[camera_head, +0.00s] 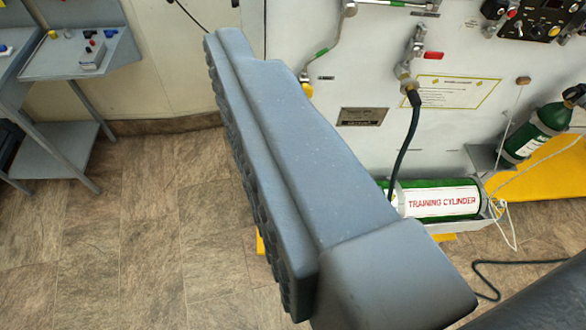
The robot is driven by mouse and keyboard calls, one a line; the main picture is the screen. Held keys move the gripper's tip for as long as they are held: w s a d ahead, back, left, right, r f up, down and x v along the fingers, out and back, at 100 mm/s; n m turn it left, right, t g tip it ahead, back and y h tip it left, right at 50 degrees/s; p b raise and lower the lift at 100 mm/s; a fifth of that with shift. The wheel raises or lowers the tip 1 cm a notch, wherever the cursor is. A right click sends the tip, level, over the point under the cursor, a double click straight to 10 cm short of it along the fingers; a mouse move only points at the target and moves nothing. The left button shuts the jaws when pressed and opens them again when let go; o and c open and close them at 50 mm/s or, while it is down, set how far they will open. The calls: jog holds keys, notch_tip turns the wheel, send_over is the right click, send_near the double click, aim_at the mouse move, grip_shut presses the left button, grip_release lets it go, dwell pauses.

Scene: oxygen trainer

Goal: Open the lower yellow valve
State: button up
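A slim lever with a green band and a yellow end (306,90) hangs on the white panel, slanting down and left from a pipe fitting at the top. It is the only yellow-ended handle I see clearly; I cannot tell whether it is the lower yellow valve. A large blue-grey part with a ridged left side (290,150), seemingly a finger of my gripper, crosses the view from bottom right to upper left. It overlaps the panel just left of the yellow end; contact cannot be judged.
A red-handled valve (430,55) with a dark hose (410,145) is right of the lever. A grey bench (80,60) stands left. Floor at lower left is clear.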

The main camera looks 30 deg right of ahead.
jog(key=w+d+f+m+h+p, duration=0.1)
jog(key=w+d+f, duration=0.3)
jog(key=w+f, duration=0.45)
jog(key=w+d+f+m+g+h, duration=0.1)
jog(key=w+d+f, duration=0.3)
jog(key=w+f, duration=0.45)
jog(key=w+d+f+m+h+p, duration=0.1)
jog(key=w+d+f, duration=0.5)
jog(key=f, duration=0.5)
jog(key=d+f+m+p, duration=0.1)
jog(key=d+f, duration=0.2)
jog(key=f, duration=0.9)
jog(key=s+d+f+g, duration=0.1)
jog(key=d+f, duration=0.1)
jog(key=f, duration=1)
jog(key=d+f+m+p, duration=0.1)
jog(key=d+f, duration=0.2)
jog(key=f, duration=1)
jog(key=a+b+x, duration=0.1)
jog(key=x, duration=1.2)
jog(key=shift+w+y+b, duration=0.2)
jog(key=shift+y+b, duration=0.1)
jog(key=shift+r, duration=0.15)
jog(key=c, duration=1)
